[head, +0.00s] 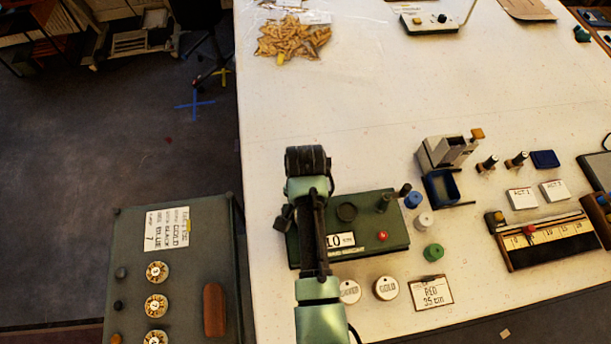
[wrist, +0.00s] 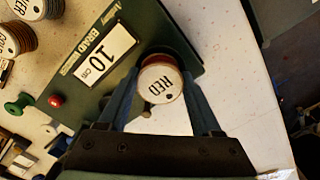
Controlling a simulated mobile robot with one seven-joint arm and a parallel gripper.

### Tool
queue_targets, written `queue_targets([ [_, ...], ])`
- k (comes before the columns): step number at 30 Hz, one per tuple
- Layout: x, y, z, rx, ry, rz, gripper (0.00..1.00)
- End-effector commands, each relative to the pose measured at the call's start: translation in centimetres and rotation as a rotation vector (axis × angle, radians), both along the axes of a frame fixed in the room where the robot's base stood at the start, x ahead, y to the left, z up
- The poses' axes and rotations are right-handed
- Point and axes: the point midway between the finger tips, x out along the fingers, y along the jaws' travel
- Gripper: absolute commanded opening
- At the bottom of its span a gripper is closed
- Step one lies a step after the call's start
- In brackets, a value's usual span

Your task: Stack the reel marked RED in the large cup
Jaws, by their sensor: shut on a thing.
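The reel marked RED (wrist: 161,82) sits between the two fingers of my gripper (wrist: 163,90) in the wrist view, its white labelled face towards the camera. My gripper is shut on it, over the edge of the green braid box (wrist: 105,40). In the head view my arm hides the reel and the fingers.
The box also carries a red button (head: 382,236) and a dark post (head: 383,203). Reels marked GOLD (head: 387,288) and SILVER (head: 350,291) stand in front. Blue (head: 413,200), white (head: 424,220) and green (head: 433,252) spools stand at its right.

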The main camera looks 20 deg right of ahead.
Motion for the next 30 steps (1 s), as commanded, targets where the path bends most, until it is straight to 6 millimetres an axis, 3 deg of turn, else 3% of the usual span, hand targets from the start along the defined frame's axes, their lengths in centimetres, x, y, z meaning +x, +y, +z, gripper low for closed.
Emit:
queue_targets([
  [2, 0.0, 0.0, -0.3, 0.0, 0.0, 0.0, 0.09],
  [3, 0.0, 0.0, -0.3, 0.0, 0.0, 0.0, 0.69],
  [8, 0.0, 0.0, -0.2, 0.0, 0.0, 0.0, 0.96],
  [16, 0.0, 0.0, -0.2, 0.0, 0.0, 0.0, 0.96],
  [21, 0.1, 0.0, 1.0, -0.001, -0.003, 0.0, 0.96],
  [26, 0.2, -0.1, 3.7, -0.002, -0.007, 0.0, 0.96],
  [30, 0.2, -0.1, 7.2, -0.002, -0.008, -0.001, 0.96],
])
